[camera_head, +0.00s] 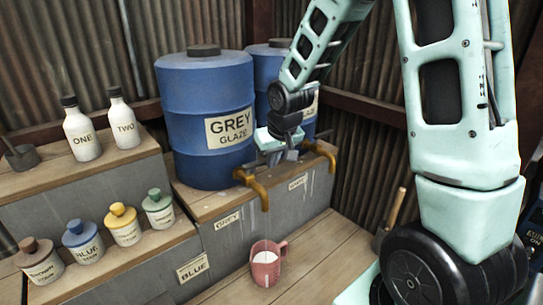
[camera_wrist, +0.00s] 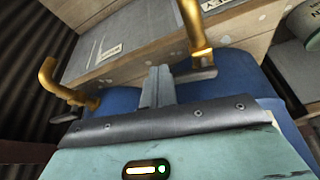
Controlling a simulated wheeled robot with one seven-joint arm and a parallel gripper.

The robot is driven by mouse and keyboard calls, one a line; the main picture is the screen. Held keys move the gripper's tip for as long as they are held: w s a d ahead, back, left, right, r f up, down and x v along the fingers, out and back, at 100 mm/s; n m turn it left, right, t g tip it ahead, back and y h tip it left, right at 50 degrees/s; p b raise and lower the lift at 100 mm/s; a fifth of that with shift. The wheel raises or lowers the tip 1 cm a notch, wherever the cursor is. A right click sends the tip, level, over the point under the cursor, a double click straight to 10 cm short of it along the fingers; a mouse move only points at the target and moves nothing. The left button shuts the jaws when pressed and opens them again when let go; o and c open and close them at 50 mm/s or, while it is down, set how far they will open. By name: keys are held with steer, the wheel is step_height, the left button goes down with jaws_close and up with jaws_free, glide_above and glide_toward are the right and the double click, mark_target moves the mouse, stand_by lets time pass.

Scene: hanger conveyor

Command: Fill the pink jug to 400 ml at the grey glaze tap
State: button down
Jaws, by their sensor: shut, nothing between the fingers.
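The pink jug (camera_head: 265,270) stands upright on the wooden floor below the grey glaze tap (camera_head: 262,188), with pale liquid inside. I cannot read its level. The tap is brass and comes from the blue drum labelled GREY GLAZE (camera_head: 208,110). My gripper (camera_head: 284,156) is shut and empty, in front of the drums between the two taps. In the wrist view its closed fingers (camera_wrist: 158,88) are beside the dark lever (camera_wrist: 195,74) of the brass tap (camera_wrist: 195,30) at right. I cannot tell whether they touch the lever.
A second brass tap (camera_head: 325,155) sits right of the grey one, from another blue drum (camera_head: 268,62). Bottles ONE (camera_head: 81,135) and TWO (camera_head: 123,124) stand on the left shelf, above several small lidded jars (camera_head: 122,228). Bare boards (camera_head: 330,245) lie right of the jug.

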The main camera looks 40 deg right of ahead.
steer(key=shift+w+d, duration=0.3)
steer(key=shift+w, duration=0.25)
steer(key=shift+a, duration=0.1)
stand_by(0.4)
